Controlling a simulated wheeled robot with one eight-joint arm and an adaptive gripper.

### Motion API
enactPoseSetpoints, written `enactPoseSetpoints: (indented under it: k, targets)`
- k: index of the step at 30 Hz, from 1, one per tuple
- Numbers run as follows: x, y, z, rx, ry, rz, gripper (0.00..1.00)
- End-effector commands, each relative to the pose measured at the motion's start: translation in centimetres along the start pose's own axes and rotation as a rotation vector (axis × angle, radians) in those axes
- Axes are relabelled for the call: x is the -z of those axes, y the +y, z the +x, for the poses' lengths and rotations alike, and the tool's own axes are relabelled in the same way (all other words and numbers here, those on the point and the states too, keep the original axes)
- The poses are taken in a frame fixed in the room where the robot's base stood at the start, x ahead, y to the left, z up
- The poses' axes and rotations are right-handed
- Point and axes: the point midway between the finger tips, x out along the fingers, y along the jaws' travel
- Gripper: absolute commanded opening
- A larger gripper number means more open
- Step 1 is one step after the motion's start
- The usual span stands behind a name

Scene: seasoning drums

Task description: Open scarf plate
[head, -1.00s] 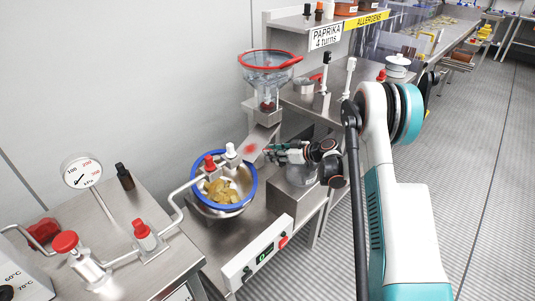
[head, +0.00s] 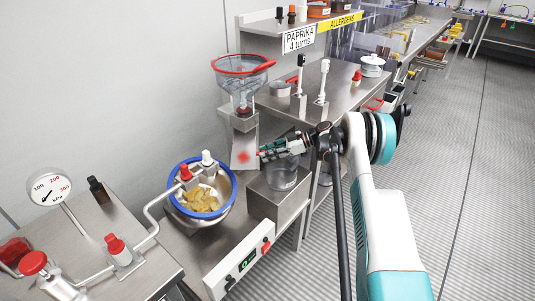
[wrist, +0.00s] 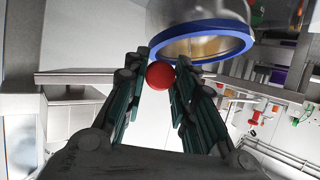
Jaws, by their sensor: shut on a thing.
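A steel plate (head: 246,135) hangs below the clear hopper with the red rim (head: 243,75). A blurred red patch shows on its face. My gripper (head: 264,154) is at the plate's right edge. In the wrist view, a round red knob (wrist: 160,75) sits between the fingertips of my gripper (wrist: 160,78), which is shut on it. The knob's link to the plate is hidden. I cannot tell from these views how far the plate stands open.
A blue-rimmed bowl (head: 202,205) with yellowish pieces stands left of the plate; its rim also shows in the wrist view (wrist: 200,50). A clear vessel (head: 283,178) is under my gripper. Red-knobbed valves (head: 118,248) and a gauge (head: 50,188) stand at lower left.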

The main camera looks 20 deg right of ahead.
Motion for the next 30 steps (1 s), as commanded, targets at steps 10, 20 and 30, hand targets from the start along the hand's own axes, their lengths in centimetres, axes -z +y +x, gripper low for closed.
enactPoseSetpoints:
  k: [10, 20, 30]
  targets:
    - [-0.1, 0.0, 0.0, -0.001, -0.003, 0.0, 0.41]
    - [-0.1, 0.0, 0.0, -0.001, -0.001, 0.0, 0.46]
    - [-0.1, 0.1, -4.1, -0.004, -0.001, 0.002, 0.46]
